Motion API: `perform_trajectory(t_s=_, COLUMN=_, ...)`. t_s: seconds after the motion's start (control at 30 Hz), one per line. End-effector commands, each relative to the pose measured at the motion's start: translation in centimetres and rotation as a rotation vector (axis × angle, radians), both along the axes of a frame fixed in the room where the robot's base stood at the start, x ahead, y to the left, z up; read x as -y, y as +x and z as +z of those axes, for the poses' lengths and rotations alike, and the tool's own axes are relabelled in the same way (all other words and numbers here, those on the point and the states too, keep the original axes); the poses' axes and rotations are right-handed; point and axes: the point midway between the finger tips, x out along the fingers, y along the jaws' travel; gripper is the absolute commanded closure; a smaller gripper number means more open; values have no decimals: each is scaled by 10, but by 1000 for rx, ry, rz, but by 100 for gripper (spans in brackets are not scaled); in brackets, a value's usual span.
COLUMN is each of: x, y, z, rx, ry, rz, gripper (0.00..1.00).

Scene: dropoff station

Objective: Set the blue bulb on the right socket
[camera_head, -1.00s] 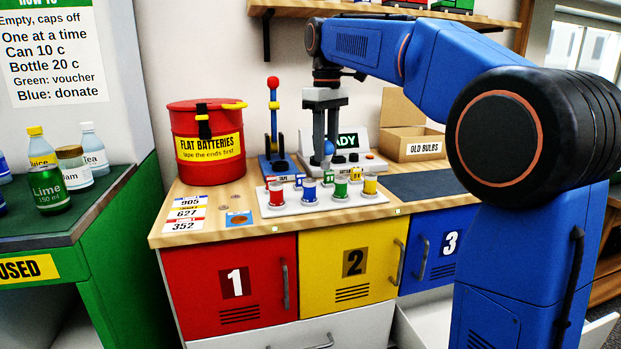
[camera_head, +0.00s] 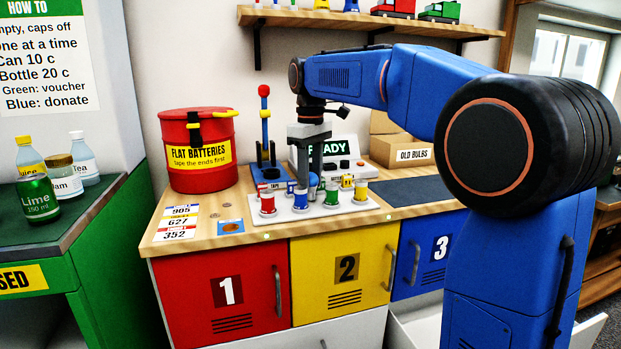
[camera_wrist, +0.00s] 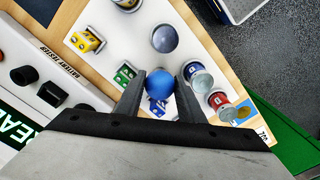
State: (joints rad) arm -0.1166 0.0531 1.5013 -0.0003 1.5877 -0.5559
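The blue bulb (camera_wrist: 159,84) is held between the two fingertips of my gripper (camera_wrist: 160,80) in the wrist view. In the head view my gripper (camera_head: 315,168) points down, with the bulb (camera_head: 312,180) low over the back of the white board (camera_head: 345,213). Along the board's front stand pale-topped coloured sockets: red (camera_head: 267,204), blue (camera_head: 300,201), green (camera_head: 332,196) and yellow (camera_head: 360,191). The bulb is behind the blue and green sockets. Small labelled blocks sit behind them, including a yellow one (camera_wrist: 88,42) and a green one (camera_wrist: 125,75). I cannot tell whether the bulb touches anything.
A red battery drum (camera_head: 197,177) and a blue lever stand (camera_head: 265,135) are to the left. A READY sign (camera_head: 338,148) stands behind my gripper. An old-bulbs box (camera_head: 402,150) and a clear dark mat (camera_head: 410,190) are to the right.

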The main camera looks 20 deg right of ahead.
Motion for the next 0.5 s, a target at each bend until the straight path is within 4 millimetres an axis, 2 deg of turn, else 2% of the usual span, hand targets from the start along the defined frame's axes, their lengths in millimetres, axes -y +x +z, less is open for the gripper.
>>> perform_trajectory(t_s=0.33, x=0, y=0, z=1, rx=1, ry=1, rz=0, gripper=59)
perform_trajectory(t_s=0.5, x=0, y=1, z=15, rx=2, ry=0, rz=0, gripper=59)
